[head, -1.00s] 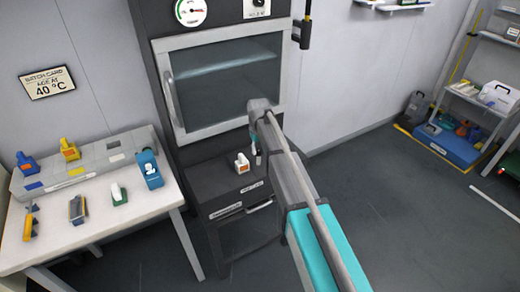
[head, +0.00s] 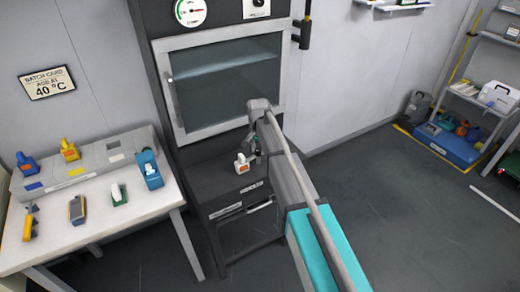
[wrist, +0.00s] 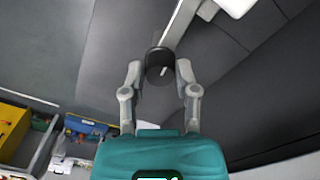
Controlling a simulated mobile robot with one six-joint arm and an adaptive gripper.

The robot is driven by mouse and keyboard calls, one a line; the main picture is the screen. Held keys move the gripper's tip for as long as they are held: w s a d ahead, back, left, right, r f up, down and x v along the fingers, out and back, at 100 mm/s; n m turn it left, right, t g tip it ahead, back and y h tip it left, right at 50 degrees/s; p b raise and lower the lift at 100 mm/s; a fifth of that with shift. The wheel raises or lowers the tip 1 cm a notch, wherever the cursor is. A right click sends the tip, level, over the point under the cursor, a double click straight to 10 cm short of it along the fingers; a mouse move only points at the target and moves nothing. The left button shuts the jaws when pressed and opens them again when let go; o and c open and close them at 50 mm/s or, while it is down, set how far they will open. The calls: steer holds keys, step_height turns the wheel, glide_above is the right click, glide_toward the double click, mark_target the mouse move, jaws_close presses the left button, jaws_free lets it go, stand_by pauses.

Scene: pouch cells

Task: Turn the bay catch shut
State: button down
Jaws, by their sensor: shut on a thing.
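In the wrist view my gripper (wrist: 160,73) has its two fingers closed on a dark, short cylindrical knob (wrist: 158,63), which I take to be the bay catch. A pale bar runs up and right from behind the knob. In the head view my gripper (head: 253,147) is small and partly hidden by my own arm, in front of the dark cabinet below the glass door (head: 228,85). The catch cannot be made out there, and its turn angle is unclear. The glass door looks closed in its pale frame.
A white bottle with an orange mark (head: 242,163) stands on the cabinet ledge close to my gripper. A white table (head: 95,225) with several tools and containers is at left. Shelving with a blue bin (head: 450,142) is at far right. Open floor lies between.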

steer(key=shift+w+m, duration=0.2)
steer(key=shift+m, duration=0.4)
steer(key=c, duration=0.5)
jaws_free()
steer(key=shift+o, duration=0.7)
steer(key=shift+s, duration=0.1)
